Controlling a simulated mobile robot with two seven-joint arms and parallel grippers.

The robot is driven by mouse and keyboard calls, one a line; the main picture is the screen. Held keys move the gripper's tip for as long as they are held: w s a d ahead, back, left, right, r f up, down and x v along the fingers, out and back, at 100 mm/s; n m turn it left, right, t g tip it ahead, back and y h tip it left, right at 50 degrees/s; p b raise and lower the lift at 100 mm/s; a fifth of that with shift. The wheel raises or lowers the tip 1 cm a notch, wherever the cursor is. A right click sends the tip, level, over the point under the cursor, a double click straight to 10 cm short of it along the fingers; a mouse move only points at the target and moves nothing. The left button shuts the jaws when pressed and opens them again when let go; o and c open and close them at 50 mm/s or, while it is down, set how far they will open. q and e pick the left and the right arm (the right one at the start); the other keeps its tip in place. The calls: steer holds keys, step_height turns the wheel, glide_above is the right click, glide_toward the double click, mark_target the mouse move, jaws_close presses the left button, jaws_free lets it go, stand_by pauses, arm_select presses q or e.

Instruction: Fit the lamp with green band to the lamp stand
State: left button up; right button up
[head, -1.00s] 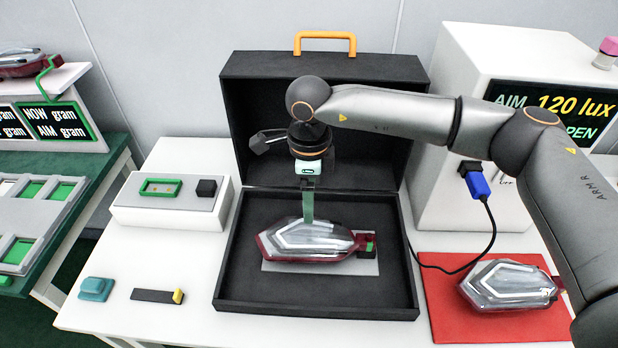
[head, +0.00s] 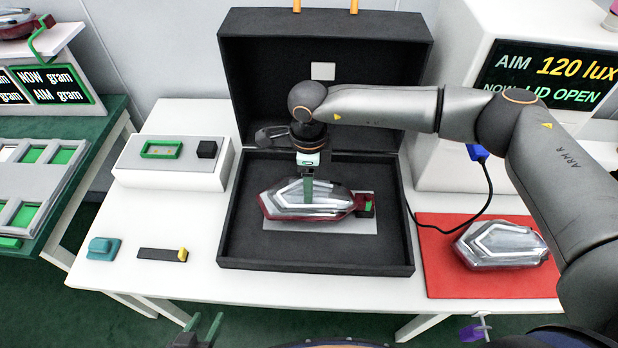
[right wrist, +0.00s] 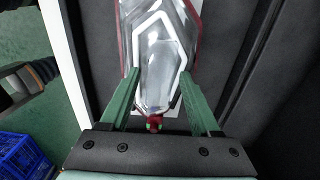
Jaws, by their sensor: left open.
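A clear lamp with dark red trim (head: 305,212) lies on a grey pad in the open black case. A green band (head: 369,204) shows at its right end. My right gripper (head: 308,198) points down over the lamp's middle. In the right wrist view its green fingers (right wrist: 159,78) stand apart, one along each side of the lamp (right wrist: 158,50); whether they touch it is unclear. My left gripper (head: 205,328) is open and empty at the bottom left, below the table's front edge. I cannot clearly identify the lamp stand.
A second lamp (head: 500,243) lies on a red mat (head: 435,270) at right, by a white lux box (head: 440,140). A grey box (head: 172,178) with a green frame, a teal block (head: 103,249) and a black bar (head: 158,254) are left of the case (head: 240,230).

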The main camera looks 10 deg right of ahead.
jaws_close()
stand_by(0.4)
stand_by(0.6)
steer(key=shift+r, duration=0.1)
